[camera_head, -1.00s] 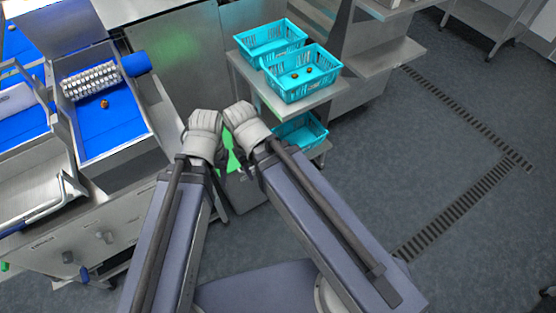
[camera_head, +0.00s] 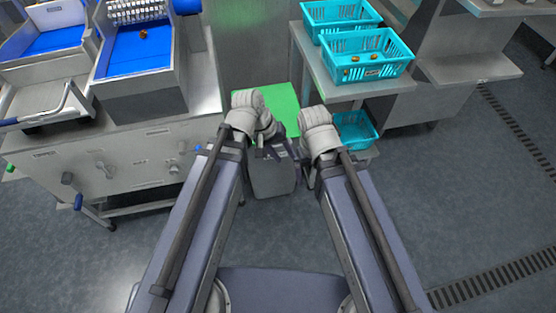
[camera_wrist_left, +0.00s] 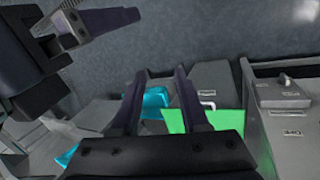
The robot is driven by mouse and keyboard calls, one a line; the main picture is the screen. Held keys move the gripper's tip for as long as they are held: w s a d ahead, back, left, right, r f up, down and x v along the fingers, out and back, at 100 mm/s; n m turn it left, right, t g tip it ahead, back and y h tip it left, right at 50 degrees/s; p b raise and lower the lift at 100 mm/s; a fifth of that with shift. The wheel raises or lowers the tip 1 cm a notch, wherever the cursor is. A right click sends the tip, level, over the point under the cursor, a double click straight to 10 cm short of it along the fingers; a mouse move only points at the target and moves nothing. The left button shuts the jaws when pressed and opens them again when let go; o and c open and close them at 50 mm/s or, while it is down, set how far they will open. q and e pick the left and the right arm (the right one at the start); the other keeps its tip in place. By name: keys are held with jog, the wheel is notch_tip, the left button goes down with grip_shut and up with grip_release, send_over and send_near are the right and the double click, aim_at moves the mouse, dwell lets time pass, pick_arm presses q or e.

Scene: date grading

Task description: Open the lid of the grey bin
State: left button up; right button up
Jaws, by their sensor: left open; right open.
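The grey bin (camera_head: 272,181) stands on the floor below the green panel, partly hidden behind my left gripper in the head view. In the left wrist view the bin (camera_wrist_left: 209,82) lies just beyond and right of the left fingers, with a pale handle-like loop by the green area. I cannot tell how its lid stands. My left gripper (camera_head: 272,152) is open and empty, over the bin in the head view; its two fingers (camera_wrist_left: 159,76) are spread in the wrist view. My right gripper (camera_head: 308,168) is open, right of the bin, mostly hidden by its wrist.
A green panel (camera_head: 284,104) is behind the bin. A steel shelf stand (camera_head: 327,91) with teal baskets (camera_head: 367,63) is on the right. The floor (camera_head: 450,210) at right is open.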

pick_arm(q)
jog(key=w+a+f+n+t+h+b, duration=0.1)
jog(key=w+f+n+t+h+b, duration=0.2)
jog(key=f+b, duration=0.5)
jog(key=w+a+f+n+h+b, duration=0.1)
jog(key=w+f+n+h+b, duration=0.15)
jog(key=w+f+b, duration=0.55)
jog(key=n+t+h+b, duration=0.3)
jog(key=n+t+b, duration=0.35)
jog(key=b, duration=1.15)
send_near(277, 146)
jog(key=x, duration=0.2)
jog(key=shift+n+g+y, duration=0.25)
jog(key=shift+n, duration=0.15)
jog(key=shift+b+x, duration=0.8)
jog(key=shift+x, duration=3.35)
jog(key=shift+w, duration=0.1)
jog(key=shift+c, duration=0.2)
grip_shut()
